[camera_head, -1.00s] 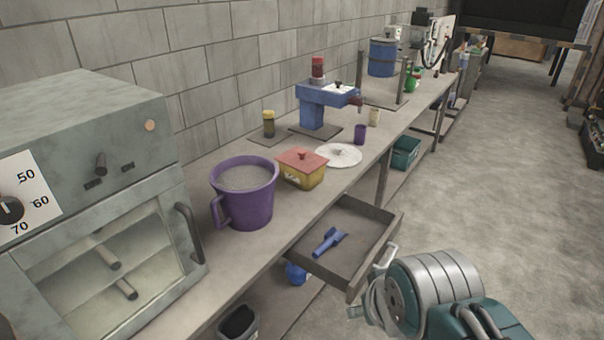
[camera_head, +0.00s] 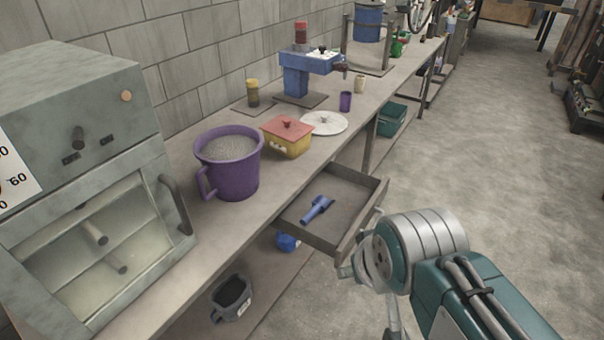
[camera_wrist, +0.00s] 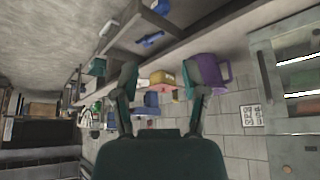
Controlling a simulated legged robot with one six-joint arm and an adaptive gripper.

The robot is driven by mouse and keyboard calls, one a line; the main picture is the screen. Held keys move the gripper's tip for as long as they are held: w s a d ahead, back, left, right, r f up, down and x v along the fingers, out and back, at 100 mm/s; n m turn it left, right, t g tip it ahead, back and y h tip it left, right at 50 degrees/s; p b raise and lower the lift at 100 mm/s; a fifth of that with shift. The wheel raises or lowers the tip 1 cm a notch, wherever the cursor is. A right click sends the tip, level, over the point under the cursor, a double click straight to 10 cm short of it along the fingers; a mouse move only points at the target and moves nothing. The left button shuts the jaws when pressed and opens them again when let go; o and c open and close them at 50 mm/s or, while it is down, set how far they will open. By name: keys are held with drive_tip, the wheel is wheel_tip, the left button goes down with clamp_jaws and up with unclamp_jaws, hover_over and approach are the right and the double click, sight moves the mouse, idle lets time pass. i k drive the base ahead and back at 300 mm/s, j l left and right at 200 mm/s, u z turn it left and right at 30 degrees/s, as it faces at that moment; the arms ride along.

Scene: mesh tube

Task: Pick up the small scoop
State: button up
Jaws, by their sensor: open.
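The small blue scoop (camera_head: 317,208) lies in the open grey drawer (camera_head: 350,200) under the bench, handle toward the lower left. In the wrist view, which is upside down, the blue scoop (camera_wrist: 150,40) shows near the top, beyond my fingers. My gripper (camera_wrist: 164,78) is open there, with its two fingers apart and nothing between them. In the head view my arm is at the lower right, beside the drawer's front corner; its links hide part of the drawer handle and most of the gripper.
On the bench stand a purple jug (camera_head: 230,175) of grey grains, a yellow box with a red lid (camera_head: 287,138), a white disc (camera_head: 323,123) and a blue device (camera_head: 300,75). A grey oven (camera_head: 90,170) stands at left. The floor (camera_head: 480,150) at right is clear.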

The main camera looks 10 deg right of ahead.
sight(316, 210)
drive_tip(key=i+l+u, duration=0.2)
drive_tip(key=i+l, duration=0.35)
drive_tip(key=i+l+u, duration=0.15)
drive_tip(key=i+l, duration=0.4)
drive_tip(key=l, duration=0.2)
